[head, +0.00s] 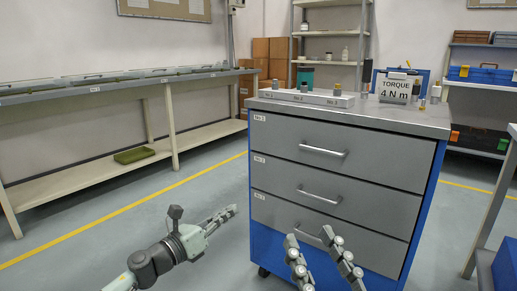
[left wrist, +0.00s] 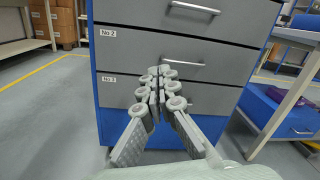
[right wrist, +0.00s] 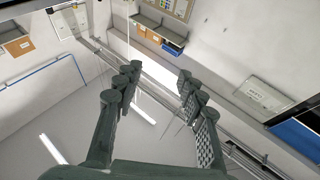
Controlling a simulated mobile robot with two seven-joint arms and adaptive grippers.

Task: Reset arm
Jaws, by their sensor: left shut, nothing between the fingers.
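My left gripper (head: 232,211) is in front of the left side of the drawer cabinet (head: 340,192), its fingers together and empty. In the left wrist view, its fingertips (left wrist: 154,72) meet in front of the lower drawers. My right gripper (head: 308,236) stands in front of the cabinet's lower drawer in the head view, with its fingers pointing up. In the right wrist view, its fingers (right wrist: 156,72) are wide apart with nothing between them. That view shows mostly wall, ceiling and shelving.
A long bench (head: 100,92) runs along the left wall. A table leg (head: 487,215) stands at right. The floor left of the cabinet is clear.

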